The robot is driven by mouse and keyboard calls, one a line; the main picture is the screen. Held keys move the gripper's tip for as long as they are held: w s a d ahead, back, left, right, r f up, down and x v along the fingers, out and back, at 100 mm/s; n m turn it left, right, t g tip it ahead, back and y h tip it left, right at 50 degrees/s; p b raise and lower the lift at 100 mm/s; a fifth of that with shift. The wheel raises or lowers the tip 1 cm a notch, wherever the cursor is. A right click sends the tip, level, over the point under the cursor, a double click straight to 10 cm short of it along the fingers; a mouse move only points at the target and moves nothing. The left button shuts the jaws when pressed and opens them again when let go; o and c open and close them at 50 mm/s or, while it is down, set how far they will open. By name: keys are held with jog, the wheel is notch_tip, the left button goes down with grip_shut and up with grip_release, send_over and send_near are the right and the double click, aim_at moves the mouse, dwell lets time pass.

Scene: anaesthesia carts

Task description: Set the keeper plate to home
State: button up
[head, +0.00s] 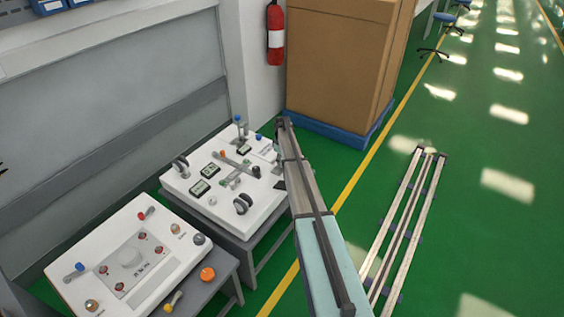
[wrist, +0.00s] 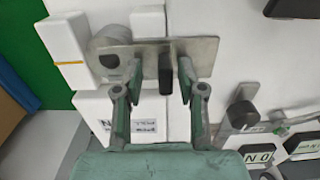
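In the wrist view a flat grey metal plate (wrist: 205,50), which looks like the keeper plate, lies across white blocks on the panel. A dark upright grip (wrist: 165,72) stands on it, and a round grey knob (wrist: 110,45) is at its left end. My gripper (wrist: 161,75) is open, with one finger on each side of the dark grip. The grip is closer to the right finger, and I cannot tell whether they touch. Below the plate is a white block with printed text (wrist: 147,128), partly hidden by a finger. In the head view my arm hides the gripper and plate.
The far white console (head: 215,200) carries displays, knobs and levers. A nearer console (head: 125,260) has red, blue and orange controls. A large brown box (head: 340,60) on a blue pallet stands behind my arm.

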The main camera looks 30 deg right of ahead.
notch_tip(320, 180, up, 12)
dwell(0.6)
